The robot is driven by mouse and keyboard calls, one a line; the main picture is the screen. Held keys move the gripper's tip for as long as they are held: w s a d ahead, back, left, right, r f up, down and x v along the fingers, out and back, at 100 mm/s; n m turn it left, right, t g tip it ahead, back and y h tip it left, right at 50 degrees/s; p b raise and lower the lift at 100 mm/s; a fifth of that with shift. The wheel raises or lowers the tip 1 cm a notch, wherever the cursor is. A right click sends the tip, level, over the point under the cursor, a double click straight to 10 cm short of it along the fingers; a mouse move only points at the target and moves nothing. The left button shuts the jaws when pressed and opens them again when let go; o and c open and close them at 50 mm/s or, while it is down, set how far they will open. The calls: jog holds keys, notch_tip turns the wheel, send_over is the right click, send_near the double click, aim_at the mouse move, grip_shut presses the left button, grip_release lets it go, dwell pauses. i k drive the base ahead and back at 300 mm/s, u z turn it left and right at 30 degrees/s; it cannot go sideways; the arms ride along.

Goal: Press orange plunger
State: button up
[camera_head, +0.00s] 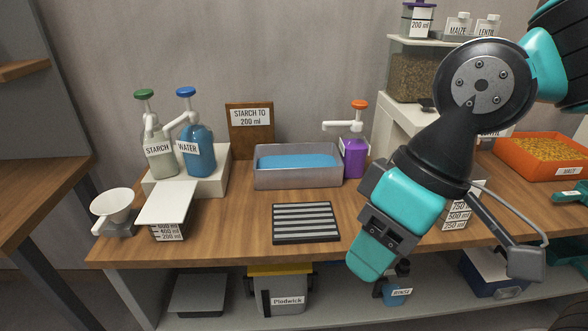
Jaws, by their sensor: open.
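The orange plunger (359,105) is the orange cap on a white pump, whose spout points left. The pump stands upright on a purple bottle (353,157) with a white label, at the back of the table just right of the grey basin. My gripper (372,258) is in front of the table's front part, pointing down and left, well below and in front of the bottle. It is open and looks empty, though its jaws are seen poorly from this side. Nothing touches the plunger, and its top is unobstructed in this view.
A grey basin (262,178) of blue liquid stands left of the purple bottle. A striped black mat (306,223) lies in front. Green-topped and blue-topped pumps (187,92) stand at left. A white stand with a grain container (411,76) rises behind my arm. An orange tray (530,170) is at right.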

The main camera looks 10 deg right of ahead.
aim_at(359, 105)
jog(key=k, duration=0.65)
jog(key=z, duration=0.35)
jog(key=i, duration=1.65)
jog(key=u, duration=0.6)
